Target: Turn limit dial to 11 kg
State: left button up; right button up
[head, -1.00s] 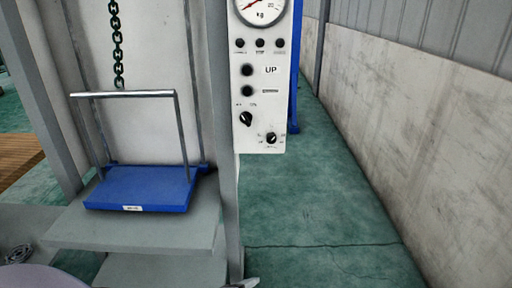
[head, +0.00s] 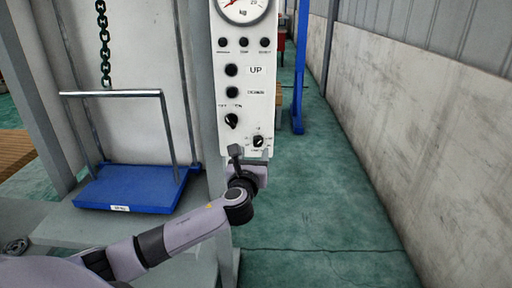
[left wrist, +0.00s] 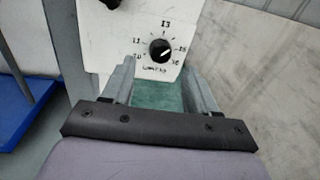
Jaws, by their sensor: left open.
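The limit dial (head: 258,141) is a small black knob at the bottom of the white control panel (head: 222,55). In the left wrist view the dial (left wrist: 160,50) has a printed scale including 11, 13 and 15, and its white mark appears to point right, towards 15. My left gripper (head: 250,156) is just below the dial in the head view. In the left wrist view its two fingers (left wrist: 160,78) are spread and empty, with the dial beyond them, apart from the tips. My right gripper is not in view.
Above the dial are a black selector knob (head: 231,121), UP and down buttons and a round kg gauge (head: 242,8). A blue tray (head: 135,188) with a metal handle stands on a grey platform at left, under a chain (head: 104,45). Floor at right is clear.

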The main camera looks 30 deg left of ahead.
aim_at(258, 143)
pick_arm(q)
jog(key=shift+x, duration=2.45)
jog(key=shift+d, duration=0.1)
jog(key=c, duration=1.1)
